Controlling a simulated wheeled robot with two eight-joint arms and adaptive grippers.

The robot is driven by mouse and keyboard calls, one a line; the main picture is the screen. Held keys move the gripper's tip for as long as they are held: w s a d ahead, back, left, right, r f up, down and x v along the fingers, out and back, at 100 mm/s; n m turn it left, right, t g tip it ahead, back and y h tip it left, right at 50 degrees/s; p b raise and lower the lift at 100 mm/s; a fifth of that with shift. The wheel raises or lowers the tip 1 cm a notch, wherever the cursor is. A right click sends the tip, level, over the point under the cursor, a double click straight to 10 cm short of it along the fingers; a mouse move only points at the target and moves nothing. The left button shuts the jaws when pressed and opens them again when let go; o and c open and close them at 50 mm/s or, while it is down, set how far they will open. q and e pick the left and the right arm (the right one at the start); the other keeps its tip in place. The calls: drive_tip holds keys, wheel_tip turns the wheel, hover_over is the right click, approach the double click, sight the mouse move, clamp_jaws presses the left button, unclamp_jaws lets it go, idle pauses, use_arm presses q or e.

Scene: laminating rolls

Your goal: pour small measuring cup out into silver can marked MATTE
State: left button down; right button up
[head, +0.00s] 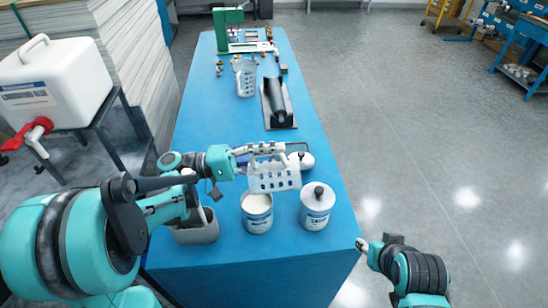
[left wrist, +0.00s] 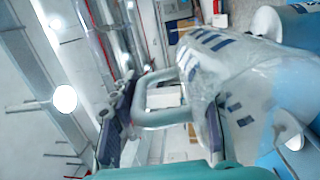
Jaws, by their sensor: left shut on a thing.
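My left gripper (head: 258,158) is shut on the handle of a clear measuring cup (head: 275,178) with blue markings. The cup hangs above and slightly behind an open silver can (head: 257,216) with a pale inside. In the left wrist view, the cup (left wrist: 215,85) shows close up, its handle between the fingers (left wrist: 160,112); I cannot tell its contents. A lidded silver can (head: 317,208) stands to the right. Both front cans carry blue-and-white labels too small to read. My right gripper (head: 364,246) is low at the right, beyond the table edge; its jaws are unclear.
Another lidded can (head: 301,160) stands behind the cup. A grey bin (head: 196,229) sits left of the open can. A larger clear jug (head: 245,78) and a black roll on a stand (head: 277,103) are farther back on the blue table (head: 210,115).

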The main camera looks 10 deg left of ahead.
use_arm(q)
drive_tip(key=shift+a+h+b, duration=0.3)
drive_tip(key=shift+b, duration=0.2)
drive_tip(key=shift+a+r+h+b, duration=0.2)
drive_tip(key=shift+a+h+b, duration=0.45)
drive_tip(key=shift+b, duration=0.3)
idle(2.5)
drive_tip(key=shift+d+r+p, duration=0.15)
drive_tip(key=shift+d+p, duration=0.05)
drive_tip(key=shift+p, duration=0.2)
drive_tip(key=shift+w+d+r+y+p, duration=0.1)
drive_tip(key=shift+w+d+y+p, duration=0.1)
drive_tip(key=shift+d+y+p, duration=1.4)
drive_tip(key=shift+a+p, duration=0.25)
drive_tip(key=shift+p, duration=0.45)
